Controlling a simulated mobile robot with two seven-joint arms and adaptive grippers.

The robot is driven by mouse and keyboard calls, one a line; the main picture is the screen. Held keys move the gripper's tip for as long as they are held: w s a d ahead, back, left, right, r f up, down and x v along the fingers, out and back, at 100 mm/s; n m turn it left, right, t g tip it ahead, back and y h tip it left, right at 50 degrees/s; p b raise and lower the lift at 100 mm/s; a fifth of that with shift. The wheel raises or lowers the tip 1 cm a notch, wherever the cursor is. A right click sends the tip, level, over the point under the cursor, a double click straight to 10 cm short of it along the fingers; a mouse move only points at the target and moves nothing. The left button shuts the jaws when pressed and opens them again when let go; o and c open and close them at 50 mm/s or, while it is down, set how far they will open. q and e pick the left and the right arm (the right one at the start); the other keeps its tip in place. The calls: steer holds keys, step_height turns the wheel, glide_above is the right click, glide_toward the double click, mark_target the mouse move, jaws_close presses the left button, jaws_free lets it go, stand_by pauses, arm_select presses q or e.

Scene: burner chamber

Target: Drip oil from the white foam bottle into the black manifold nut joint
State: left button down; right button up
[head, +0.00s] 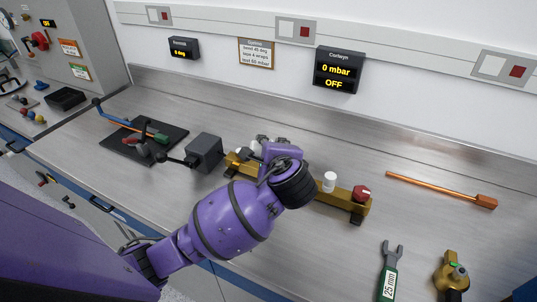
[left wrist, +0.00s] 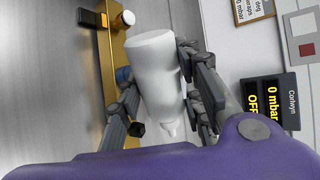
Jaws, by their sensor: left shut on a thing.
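My left gripper (left wrist: 160,95) is shut on the white bottle (left wrist: 156,65), with its fingers on both sides of the body. The bottle's narrow tip (left wrist: 171,128) points down in the left wrist view. In the head view my purple wrist hides most of the bottle and part of the gold manifold (head: 335,197). The manifold also shows beside the bottle in the left wrist view (left wrist: 117,62). My right gripper is not in view.
The manifold carries a white cap (head: 330,181) and a red knob (head: 361,193). A grey box (head: 204,152) and a black mat (head: 120,149) with tools lie left. A copper rod (head: 437,189), a 25 mm wrench (head: 389,275) and a gold fitting (head: 453,272) lie right. The Corlwyn display (head: 338,70) reads 0 mbar, OFF.

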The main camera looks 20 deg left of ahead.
arm_select(q)
steer(key=shift+r, duration=0.1)
steer(key=shift+d+r+m+y, duration=0.1)
steer(key=shift+r+m+y, duration=0.2)
steer(key=shift+r, duration=0.05)
stand_by(0.3)
steer(key=shift+f, duration=0.15)
stand_by(1.5)
steer(key=shift+f+n+h, duration=0.4)
steer(key=shift+f, duration=0.2)
steer(key=shift+s+a+f+n+h, duration=0.1)
steer(key=shift+a+f+n+h, duration=0.1)
steer(key=shift+n+h, duration=0.1)
